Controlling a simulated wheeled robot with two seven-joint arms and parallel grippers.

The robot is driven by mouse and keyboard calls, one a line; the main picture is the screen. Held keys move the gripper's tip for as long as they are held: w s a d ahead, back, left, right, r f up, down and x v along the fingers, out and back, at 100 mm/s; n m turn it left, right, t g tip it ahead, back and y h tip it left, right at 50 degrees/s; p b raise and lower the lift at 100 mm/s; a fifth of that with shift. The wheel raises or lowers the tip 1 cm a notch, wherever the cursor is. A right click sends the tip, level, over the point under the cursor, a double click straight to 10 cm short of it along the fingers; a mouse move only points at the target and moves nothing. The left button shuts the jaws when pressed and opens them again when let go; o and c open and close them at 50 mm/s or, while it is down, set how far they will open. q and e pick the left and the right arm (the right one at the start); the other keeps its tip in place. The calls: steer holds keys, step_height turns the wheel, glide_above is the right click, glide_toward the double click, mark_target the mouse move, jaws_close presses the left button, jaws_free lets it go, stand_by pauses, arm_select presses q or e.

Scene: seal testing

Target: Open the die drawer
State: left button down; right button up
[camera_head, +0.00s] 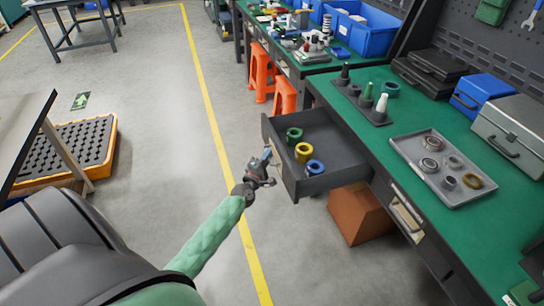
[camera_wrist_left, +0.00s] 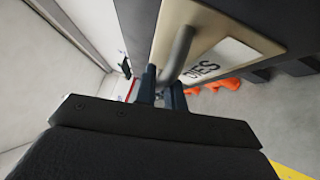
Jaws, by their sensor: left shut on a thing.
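The die drawer (camera_head: 333,167) is pulled out from the green-topped workbench. Inside it lie a green ring die (camera_head: 294,134), a yellow one (camera_head: 303,152) and a blue one (camera_head: 315,167). My left gripper (camera_head: 267,163) is at the drawer's front face. In the left wrist view its two dark fingers (camera_wrist_left: 160,92) are shut on the grey bar handle (camera_wrist_left: 177,54), beside a label reading "DIES" (camera_wrist_left: 203,68). My right gripper is not in view.
A second closed drawer (camera_head: 406,214) is at the right. A brown box (camera_head: 359,213) stands on the floor below the open drawer. A grey tray (camera_head: 443,168) with rings lies on the bench (camera_head: 400,112). Orange stools (camera_head: 261,73) stand behind.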

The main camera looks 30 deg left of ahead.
arm_select(q)
steer(key=shift+f, duration=0.1)
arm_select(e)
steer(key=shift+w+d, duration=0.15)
arm_select(q)
steer(key=c, duration=1.5)
jaws_free()
steer(key=shift+s, duration=0.1)
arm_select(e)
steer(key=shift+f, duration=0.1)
